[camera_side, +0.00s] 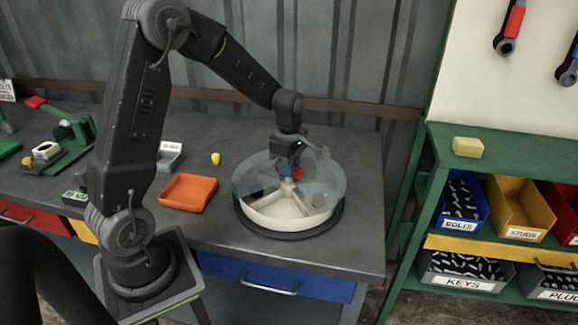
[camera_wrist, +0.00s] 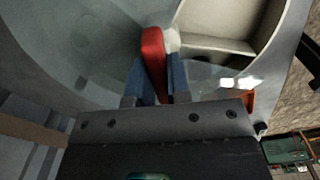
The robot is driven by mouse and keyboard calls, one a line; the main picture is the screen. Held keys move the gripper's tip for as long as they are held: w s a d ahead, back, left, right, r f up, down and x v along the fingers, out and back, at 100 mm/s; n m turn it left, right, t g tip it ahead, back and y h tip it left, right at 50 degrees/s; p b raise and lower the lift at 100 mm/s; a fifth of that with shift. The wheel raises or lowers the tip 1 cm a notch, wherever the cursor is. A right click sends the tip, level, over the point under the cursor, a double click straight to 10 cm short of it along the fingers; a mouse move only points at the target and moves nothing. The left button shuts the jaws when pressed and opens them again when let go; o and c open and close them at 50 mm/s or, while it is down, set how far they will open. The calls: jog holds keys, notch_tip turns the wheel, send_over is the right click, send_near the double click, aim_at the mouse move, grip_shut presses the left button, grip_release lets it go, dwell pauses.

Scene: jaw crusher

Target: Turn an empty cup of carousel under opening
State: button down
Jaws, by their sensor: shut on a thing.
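The round carousel (camera_side: 280,207) stands on the bench, with cream wedge-shaped cups and dividers under a clear, bluish cover (camera_side: 328,182). A cream cup with pale walls shows at the upper right of the wrist view (camera_wrist: 218,45); no contents show in its visible part. My gripper (camera_side: 289,173) is above the carousel's middle. In the wrist view, my gripper (camera_wrist: 158,80) has its blue fingers shut on a red handle (camera_wrist: 153,50) at the hub. The handle also shows in the side view (camera_side: 298,173). The fingers and cover partly hide the other cups.
An orange tray (camera_side: 188,193) and a small yellow piece (camera_side: 215,159) lie left of the carousel. A green shelf (camera_side: 480,160) with bins stands to the right. Bare bench shows right of the carousel.

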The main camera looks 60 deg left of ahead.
jog(key=c, duration=1.1)
grip_release()
jog(key=shift+r, duration=0.1)
notch_tip(320, 180, up, 14)
jog(key=shift+f, duration=0.15)
jog(key=s+d+m+t, duration=0.2)
jog(key=s+d+m, duration=0.2)
jog(key=s+m, duration=0.2)
jog(key=s+d+r+m+t, duration=0.1)
jog(key=s+d+m, duration=0.4)
jog(key=m, duration=0.4)
jog(key=s+d+r+m+t, duration=0.1)
jog(key=s+d+m+t, duration=0.1)
jog(key=s+d+m, duration=0.3)
jog(key=shift+s+r+m+t, duration=0.15)
jog(key=shift+s+m, duration=0.5)
jog(key=shift+m, duration=0.2)
jog(key=shift+s+r+m+t, duration=0.1)
jog(key=shift+s+m+t, duration=0.05)
jog(key=shift+s+m, duration=0.6)
